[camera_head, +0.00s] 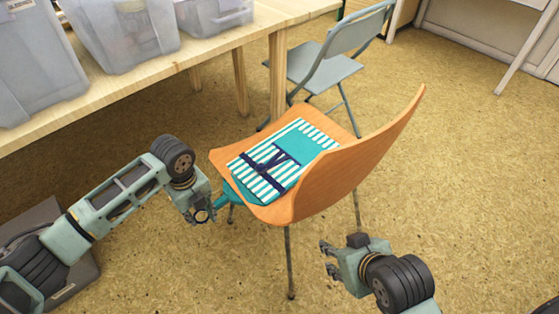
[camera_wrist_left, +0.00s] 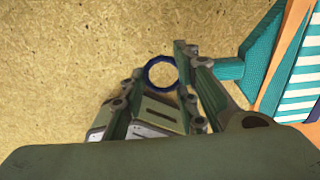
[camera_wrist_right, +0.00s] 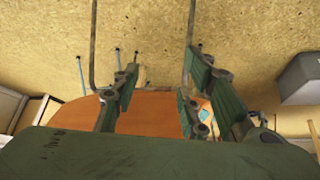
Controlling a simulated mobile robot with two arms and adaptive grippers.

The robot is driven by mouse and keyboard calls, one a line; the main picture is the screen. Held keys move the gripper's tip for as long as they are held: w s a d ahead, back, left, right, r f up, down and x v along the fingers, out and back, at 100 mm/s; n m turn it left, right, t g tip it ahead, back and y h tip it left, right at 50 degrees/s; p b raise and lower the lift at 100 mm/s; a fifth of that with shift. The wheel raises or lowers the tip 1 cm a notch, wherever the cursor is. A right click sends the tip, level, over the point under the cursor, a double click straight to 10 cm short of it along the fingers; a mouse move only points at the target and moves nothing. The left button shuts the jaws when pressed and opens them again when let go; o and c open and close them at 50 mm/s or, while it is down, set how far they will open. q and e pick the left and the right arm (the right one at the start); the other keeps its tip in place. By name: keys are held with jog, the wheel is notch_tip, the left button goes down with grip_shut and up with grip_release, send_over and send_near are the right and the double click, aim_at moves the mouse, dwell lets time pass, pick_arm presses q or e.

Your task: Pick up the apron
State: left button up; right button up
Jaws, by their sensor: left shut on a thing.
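The apron (camera_head: 275,160) is teal with white stripes and dark blue ties, and lies folded on the seat of an orange wooden chair (camera_head: 340,178). A teal end of it hangs past the seat's left edge and also shows in the left wrist view (camera_wrist_left: 245,70). My left gripper (camera_head: 203,213) is at that end, beside the seat. It is shut on the apron, with a dark blue ring (camera_wrist_left: 147,76) showing between its fingers. My right gripper (camera_head: 328,258) is open and empty, below and right of the chair; its fingers show apart in the right wrist view (camera_wrist_right: 160,85).
A wooden table (camera_head: 225,45) with grey plastic bins (camera_head: 125,35) stands at the upper left. A grey folding chair (camera_head: 325,68) is behind the orange chair. The floor to the right is clear.

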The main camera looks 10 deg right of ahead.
pick_arm(q)
grip_shut()
jog(key=shift+r, duration=0.15)
pick_arm(e)
jog(key=shift+s, duration=0.1)
pick_arm(q)
jog(key=w+a+r+p, duration=0.3)
jog(key=w+a+r, duration=0.4)
jog(key=w+r, duration=0.2)
jog(key=shift+a+r, duration=0.2)
jog(key=shift+r, duration=0.65)
pick_arm(e)
jog(key=s+d+g, duration=0.1)
jog(key=s+g, duration=0.2)
jog(key=s, duration=0.3)
jog(key=shift+d+h, duration=0.4)
jog(key=shift+r, duration=0.1)
